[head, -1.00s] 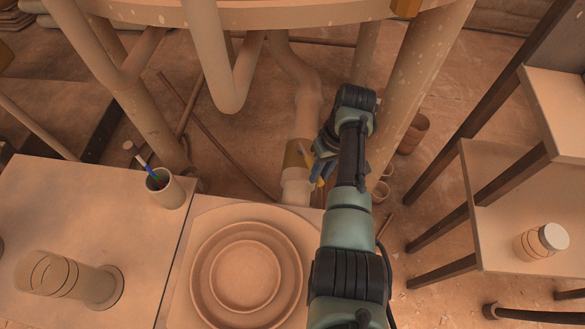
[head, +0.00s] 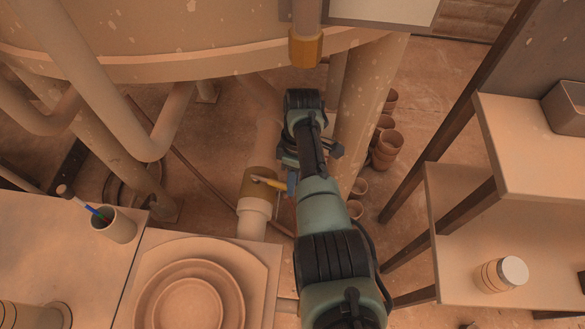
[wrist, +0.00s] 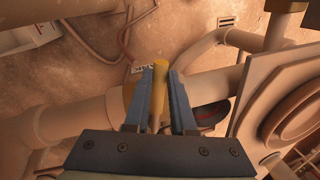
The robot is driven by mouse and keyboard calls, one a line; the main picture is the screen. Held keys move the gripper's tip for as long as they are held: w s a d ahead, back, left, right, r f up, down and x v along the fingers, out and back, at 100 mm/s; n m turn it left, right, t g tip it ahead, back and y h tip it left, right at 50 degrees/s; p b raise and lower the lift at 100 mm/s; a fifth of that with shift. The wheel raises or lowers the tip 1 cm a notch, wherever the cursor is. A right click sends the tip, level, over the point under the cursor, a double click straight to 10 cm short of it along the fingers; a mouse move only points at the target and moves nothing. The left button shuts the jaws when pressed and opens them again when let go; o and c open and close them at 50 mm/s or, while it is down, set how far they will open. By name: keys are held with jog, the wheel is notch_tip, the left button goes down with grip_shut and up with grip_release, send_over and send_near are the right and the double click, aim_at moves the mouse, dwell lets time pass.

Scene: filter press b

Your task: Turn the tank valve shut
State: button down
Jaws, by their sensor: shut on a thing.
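The tank valve is a brass-coloured body (head: 256,183) on the pale pipe below the tank. Its yellow lever (head: 267,183) points right, roughly across the pipe, towards my gripper (head: 285,184). In the wrist view the lever (wrist: 159,82) stands between the blue fingers of my gripper (wrist: 162,72), which are shut on it. The pipe (wrist: 78,118) runs left to right behind the fingers there. The fingers and the dark palm hide much of the valve body in the wrist view.
The round tank (head: 150,55) overhangs the valve, with a thick leg (head: 366,125) right of my arm. Shelves (head: 470,235) stand at right, and pots (head: 385,148) sit on the floor behind.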

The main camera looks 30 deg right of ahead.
jog(key=shift+w+d+n, duration=0.35)
jog(key=shift+w+n, duration=0.2)
jog(key=shift+n, duration=0.15)
jog(key=c, duration=0.8)
grip_release()
jog(key=shift+o, duration=0.2)
notch_tip(320, 180, up, 10)
jog(key=p, duration=0.3)
jog(key=shift+p, duration=0.4)
